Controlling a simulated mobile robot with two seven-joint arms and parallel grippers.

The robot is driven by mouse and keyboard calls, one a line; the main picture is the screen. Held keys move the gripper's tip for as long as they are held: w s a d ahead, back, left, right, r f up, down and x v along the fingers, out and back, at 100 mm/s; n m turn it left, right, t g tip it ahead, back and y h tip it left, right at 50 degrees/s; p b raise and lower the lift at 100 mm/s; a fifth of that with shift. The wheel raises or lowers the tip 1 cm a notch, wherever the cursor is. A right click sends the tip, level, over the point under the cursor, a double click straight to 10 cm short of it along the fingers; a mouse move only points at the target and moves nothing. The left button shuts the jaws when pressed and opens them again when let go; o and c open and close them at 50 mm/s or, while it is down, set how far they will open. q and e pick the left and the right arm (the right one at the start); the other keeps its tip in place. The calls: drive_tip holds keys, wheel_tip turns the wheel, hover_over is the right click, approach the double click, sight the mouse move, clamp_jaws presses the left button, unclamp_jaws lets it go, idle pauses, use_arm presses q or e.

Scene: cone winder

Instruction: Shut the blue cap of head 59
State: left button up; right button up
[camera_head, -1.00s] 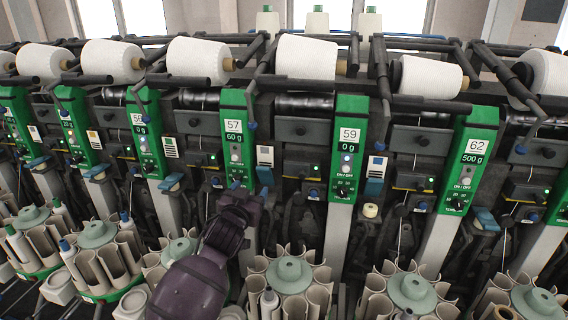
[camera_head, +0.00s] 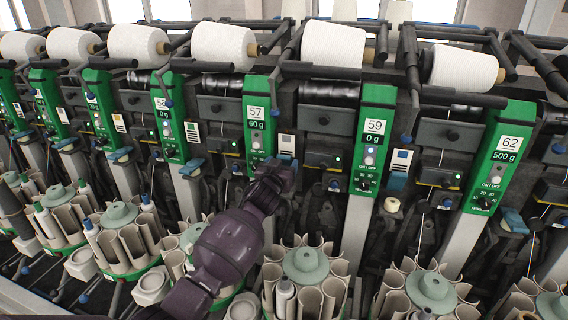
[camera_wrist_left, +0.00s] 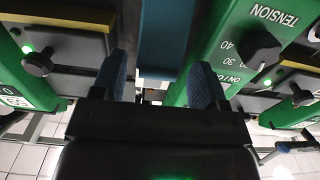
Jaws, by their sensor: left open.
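Head 59 is the green panel (camera_head: 372,140) marked 59 and 0 g. A blue cap (camera_head: 397,182) just right of its lower part looks upright. My left gripper (camera_head: 283,172) is at the lower right of the 57 panel (camera_head: 257,125), left of head 59. In the left wrist view, my left gripper (camera_wrist_left: 167,85) is open. A blue flat piece (camera_wrist_left: 165,38), apparently a cap, shows between and beyond its fingers, beside a green panel (camera_wrist_left: 245,50) with a tension knob. Contact cannot be told. My right gripper is not in view.
Round bobbin magazines (camera_head: 304,266) stand in a row below. White yarn cones (camera_head: 333,44) lie above. Dark boxes with knobs fill the gaps between panels.

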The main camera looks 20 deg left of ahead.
use_arm(q)
drive_tip(key=shift+w, duration=1.05)
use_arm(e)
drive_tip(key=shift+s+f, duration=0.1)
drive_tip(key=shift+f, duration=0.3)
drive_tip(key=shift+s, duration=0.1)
use_arm(q)
drive_tip(key=c, duration=1)
drive_tip(key=shift+o, duration=0.2)
drive_tip(key=s+f+t+b, duration=0.1)
drive_tip(key=t+b, duration=0.1)
drive_tip(key=b, duration=0.3)
drive_tip(key=shift+d+f+b, duration=0.1)
drive_tip(key=shift+f+b, duration=0.1)
drive_tip(key=shift+b, duration=0.1)
drive_tip(key=s+f+t+b, duration=0.1)
drive_tip(key=b, duration=0.3)
drive_tip(key=shift+t, duration=0.4)
drive_tip(key=shift+r+b, duration=0.15)
drive_tip(key=shift+b, duration=0.15)
drive_tip(key=shift+s+r+t, duration=0.1)
drive_tip(key=shift+r+t, duration=0.05)
drive_tip(key=shift+t, duration=0.15)
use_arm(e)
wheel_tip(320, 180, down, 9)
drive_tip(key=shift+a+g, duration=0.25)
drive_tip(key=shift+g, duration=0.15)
